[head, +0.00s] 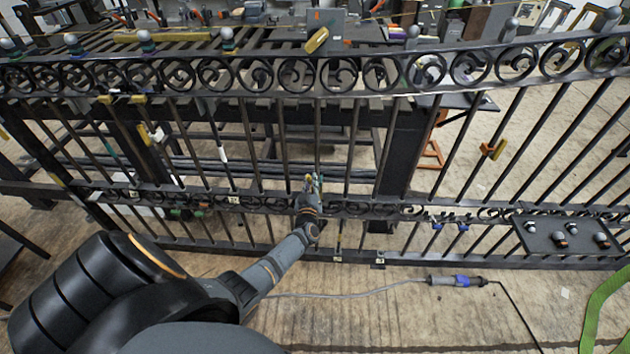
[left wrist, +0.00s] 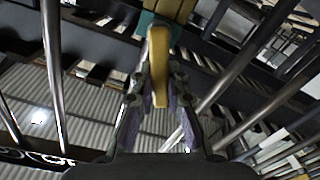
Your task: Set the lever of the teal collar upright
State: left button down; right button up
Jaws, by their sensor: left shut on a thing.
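The teal collar (left wrist: 165,12) shows at the top of the left wrist view, and its yellow lever (left wrist: 158,55) runs from it down between my fingers. My left gripper (left wrist: 160,100) is shut on the lever, one finger on each side. In the head view my left gripper (head: 312,184) is at the middle of the black gate, just above its lower scroll band. Only small bits of teal and yellow show there at the fingertips, so the lever's tilt is hard to judge. My right gripper is not in view.
A cable with a blue-banded tool (head: 458,281) lies on the floor in front.

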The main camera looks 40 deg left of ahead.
pick_arm(q)
jog(key=shift+w+d+r+m+p, duration=0.2)
jog(key=shift+m+p, duration=0.25)
jog(key=shift+m, duration=0.35)
jog(key=shift+w+d+m+p, duration=0.15)
jog(key=shift+d+m+p, duration=0.15)
jog(key=shift+m, duration=0.45)
jog(key=shift+w+d+m+p, duration=0.1)
jog(key=shift+d+m+p, duration=0.2)
jog(key=shift+m, duration=0.45)
jog(key=c, duration=1.3)
grip_release()
